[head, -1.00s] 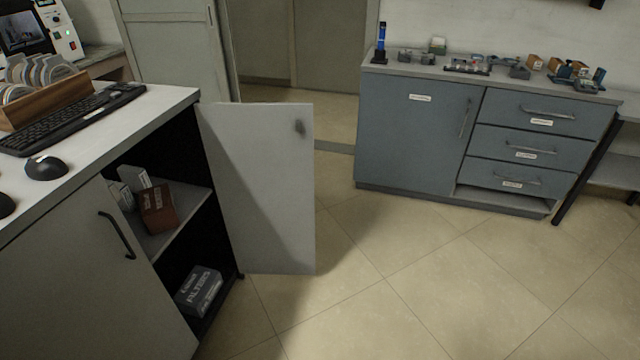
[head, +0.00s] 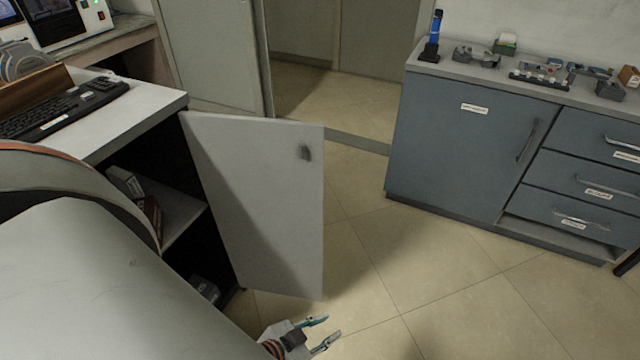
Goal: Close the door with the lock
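The white cabinet door (head: 255,200) stands open, swung out from the cabinet on the left in the head view. My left gripper (head: 332,326) is low in the picture, below and nearer than the door's bottom free corner. Its two fingers are apart with nothing between them, and it appears clear of the door. My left arm hides much of the cabinet front. My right gripper is not in view.
The cabinet's white top (head: 150,112) holds a black keyboard (head: 62,108). Small boxes stand on the shelf (head: 180,215) inside. A blue-grey cabinet (head: 455,150) stands at the right. The tiled floor (head: 400,270) between is clear.

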